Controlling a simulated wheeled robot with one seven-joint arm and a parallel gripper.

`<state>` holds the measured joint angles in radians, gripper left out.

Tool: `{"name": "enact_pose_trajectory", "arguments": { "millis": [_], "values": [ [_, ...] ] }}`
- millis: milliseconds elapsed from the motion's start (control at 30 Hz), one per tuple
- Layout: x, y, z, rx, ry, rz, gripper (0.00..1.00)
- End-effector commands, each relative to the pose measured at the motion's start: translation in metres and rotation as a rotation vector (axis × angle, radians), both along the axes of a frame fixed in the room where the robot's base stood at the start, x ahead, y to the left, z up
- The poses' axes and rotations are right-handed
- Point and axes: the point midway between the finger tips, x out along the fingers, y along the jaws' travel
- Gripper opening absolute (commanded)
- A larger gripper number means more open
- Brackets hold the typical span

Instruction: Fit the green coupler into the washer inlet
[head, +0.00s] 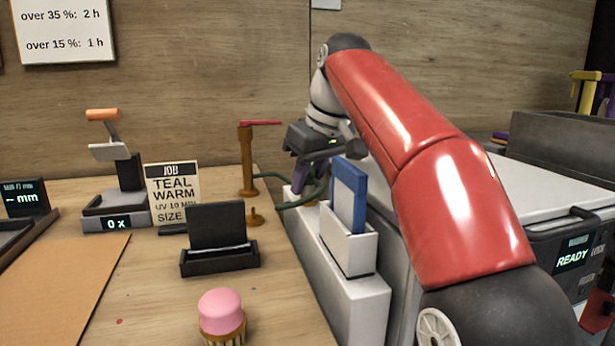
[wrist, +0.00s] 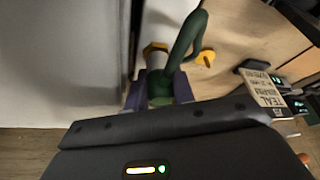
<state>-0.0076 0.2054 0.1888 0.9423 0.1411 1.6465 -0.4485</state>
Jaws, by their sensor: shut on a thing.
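My gripper (wrist: 158,92) has purple fingers shut on the green coupler (wrist: 160,100), which sits at the end of a green hose (wrist: 186,38). In the head view, my gripper (head: 304,172) is at the washer's near left side, and the hose (head: 302,200) runs from it to a brass tap (head: 247,160). A brass fitting (wrist: 155,49), apparently the washer inlet, shows just beyond the coupler in the wrist view, by the pale washer wall (wrist: 75,50). I cannot tell whether coupler and fitting touch. The fingers partly hide the coupler.
A white holder (head: 348,250) with a blue card (head: 348,192) stands close to my gripper. A small brass piece (head: 255,217) is on the table near the hose. The washer (head: 555,190) reads READY. A black stand (head: 219,258) and pink-topped brush (head: 221,312) are at front.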

Motion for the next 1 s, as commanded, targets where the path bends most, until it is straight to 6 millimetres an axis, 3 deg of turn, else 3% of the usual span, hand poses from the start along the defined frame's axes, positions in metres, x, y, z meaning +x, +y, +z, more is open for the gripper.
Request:
{"name": "enact_pose_trajectory", "arguments": {
  "millis": [133,167,367,767,1000],
  "values": [
    [0.000,0.000,-0.004,0.000,0.000,0.000,0.05],
    [0.000,0.000,-0.004,0.001,-0.001,0.000,0.26],
    [0.000,-0.001,-0.004,-0.001,-0.001,-0.002,0.50],
    [0.002,-0.004,-0.002,-0.005,-0.001,-0.008,0.50],
    [0.000,-0.002,0.016,-0.005,-0.004,-0.011,0.50]
  ]
}}
